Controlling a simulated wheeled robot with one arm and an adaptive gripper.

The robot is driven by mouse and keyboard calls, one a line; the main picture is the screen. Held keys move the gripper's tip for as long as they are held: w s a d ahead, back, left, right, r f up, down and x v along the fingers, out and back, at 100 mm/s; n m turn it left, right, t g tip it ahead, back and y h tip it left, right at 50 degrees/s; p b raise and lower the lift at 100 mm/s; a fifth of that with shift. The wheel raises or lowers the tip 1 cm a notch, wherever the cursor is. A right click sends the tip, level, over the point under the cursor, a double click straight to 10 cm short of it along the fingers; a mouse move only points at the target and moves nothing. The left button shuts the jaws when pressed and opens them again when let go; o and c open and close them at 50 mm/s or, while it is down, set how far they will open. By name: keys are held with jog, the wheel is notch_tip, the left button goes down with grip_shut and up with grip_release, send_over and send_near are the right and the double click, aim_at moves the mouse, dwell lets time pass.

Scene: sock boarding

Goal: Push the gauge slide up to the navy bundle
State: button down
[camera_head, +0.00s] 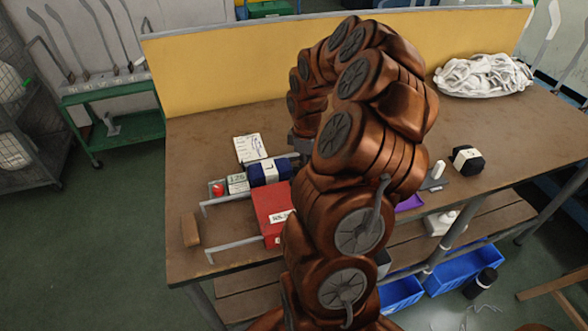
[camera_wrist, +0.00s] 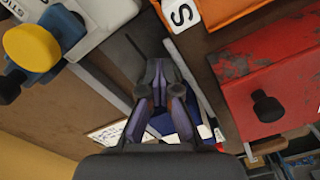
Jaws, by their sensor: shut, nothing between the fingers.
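The navy bundle (camera_head: 268,172) lies on the table with a white band marked with a letter. A small sign with digits (camera_head: 237,184) and a red piece (camera_head: 218,189) sit at its left. My gripper (camera_wrist: 160,82) is shut and empty in the wrist view, pointing down at the table near a long grey bar (camera_wrist: 196,85) and a dark flat strip. Navy and white parts (camera_wrist: 163,122) show partly behind its fingers, likely the bundle. In the head view my arm hides most of the gripper. I cannot tell surely which part is the gauge slide.
A wooden block (camera_head: 190,230) is at the left front. A black bundle (camera_head: 468,160) and white sock pile (camera_head: 484,75) are at right.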

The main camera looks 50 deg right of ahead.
jog(key=shift+w+a, duration=0.2)
jog(key=shift+a, duration=0.1)
dwell(0.8)
jog(key=shift+s+d+b, duration=0.1)
jog(key=shift+d+b, duration=0.15)
jog(key=shift+b, duration=0.1)
jog(key=shift+s+d, duration=0.2)
jog(key=shift+d, duration=0.1)
jog(key=shift+r, duration=0.1)
jog(key=shift+r, duration=0.45)
jog(key=shift+r+p, duration=0.9)
jog(key=shift+r, duration=2.05)
